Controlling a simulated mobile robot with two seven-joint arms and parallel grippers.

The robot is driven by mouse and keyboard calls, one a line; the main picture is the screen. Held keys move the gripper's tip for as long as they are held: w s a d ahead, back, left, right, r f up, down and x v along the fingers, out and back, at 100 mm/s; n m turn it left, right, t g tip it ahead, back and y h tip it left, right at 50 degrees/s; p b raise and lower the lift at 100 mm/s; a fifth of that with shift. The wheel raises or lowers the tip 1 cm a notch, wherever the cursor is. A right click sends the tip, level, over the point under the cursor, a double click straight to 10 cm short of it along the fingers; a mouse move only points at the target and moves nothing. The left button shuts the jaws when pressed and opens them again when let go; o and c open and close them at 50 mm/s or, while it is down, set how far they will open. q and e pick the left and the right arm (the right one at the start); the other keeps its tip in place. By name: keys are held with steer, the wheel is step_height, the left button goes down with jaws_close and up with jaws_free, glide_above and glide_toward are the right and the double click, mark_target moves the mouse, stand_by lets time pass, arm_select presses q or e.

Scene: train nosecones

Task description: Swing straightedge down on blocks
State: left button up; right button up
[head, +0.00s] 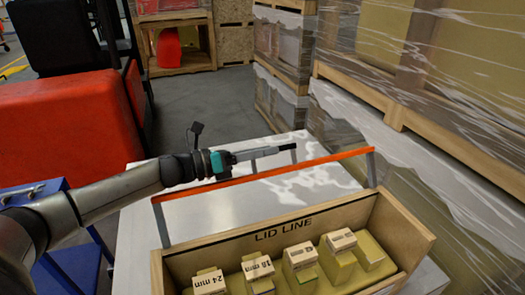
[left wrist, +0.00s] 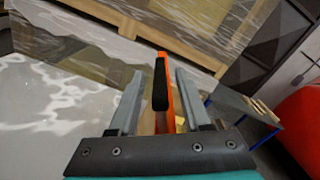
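The orange straightedge (head: 262,177) spans above the wooden box marked LID LINE (head: 300,222), on a grey upright at each end. It is raised clear of the blocks. Several pale labelled blocks stand in a row in the box, among them the 24 mm block (head: 209,283) and the 18 mm block (head: 258,267). My left gripper (head: 283,149) is behind the straightedge. In the left wrist view its two fingers (left wrist: 158,90) stand apart on either side of a black grip (left wrist: 160,84) in front of the orange bar, with gaps visible. My right gripper is not in view.
The white tabletop (head: 205,215) is bare behind the box. Wrapped pallets (head: 420,150) stand close on the right. A red and black machine (head: 65,125) and a blue cart (head: 75,265) are at the left. The floor beyond the table is open.

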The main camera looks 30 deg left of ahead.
arm_select(q)
jaws_close()
stand_by(1.2)
